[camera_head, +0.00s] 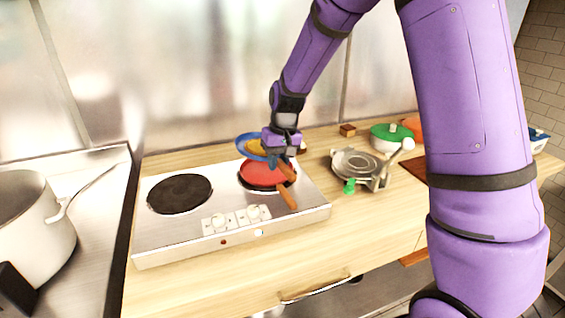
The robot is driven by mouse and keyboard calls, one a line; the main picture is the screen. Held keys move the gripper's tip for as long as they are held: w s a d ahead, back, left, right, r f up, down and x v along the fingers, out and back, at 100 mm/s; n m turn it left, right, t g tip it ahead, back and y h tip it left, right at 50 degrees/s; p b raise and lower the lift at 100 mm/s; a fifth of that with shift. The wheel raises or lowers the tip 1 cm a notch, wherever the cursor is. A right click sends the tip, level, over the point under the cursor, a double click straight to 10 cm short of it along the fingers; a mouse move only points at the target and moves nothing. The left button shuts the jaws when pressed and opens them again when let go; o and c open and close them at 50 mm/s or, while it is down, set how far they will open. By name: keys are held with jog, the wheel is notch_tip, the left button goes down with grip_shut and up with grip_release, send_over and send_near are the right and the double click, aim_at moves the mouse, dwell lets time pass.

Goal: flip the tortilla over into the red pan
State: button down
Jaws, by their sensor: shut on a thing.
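The red pan (262,178) sits on the right burner of the silver hot plate, its brown handle (287,197) pointing toward the front right. My gripper (277,153) is just above the back right of the red pan. It is shut on a blue pan (242,143), held above the back of the red pan. The tortilla (256,147) shows as a yellow-tan patch in the blue pan. My gripper hides part of the blue pan and of the tortilla. The exact tilt of the blue pan is hard to tell.
The hot plate (160,241) has a bare left burner (180,194). A metal press (356,163) stands to the right, with a green item (349,186) at its front. A green-lidded pot (391,134) is behind it. A large pot (32,222) stands far left. The front counter is clear.

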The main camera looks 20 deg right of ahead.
jog(key=a+y, duration=0.4)
jog(key=y, duration=1.1)
jog(key=shift+d+f+y, duration=0.25)
jog(key=shift+d+y, duration=0.45)
jog(key=shift+y, duration=0.35)
jog(key=shift+d+f+y, duration=0.2)
jog(key=shift+d+y, duration=0.5)
jog(key=shift+y, duration=0.4)
jog(key=shift+d+f+y, duration=0.25)
jog(key=shift+d+y, duration=0.45)
jog(key=shift+y, duration=0.35)
notch_tip(320, 180, up, 6)
jog(key=a, duration=0.2)
jog(key=shift+a+r, duration=0.1)
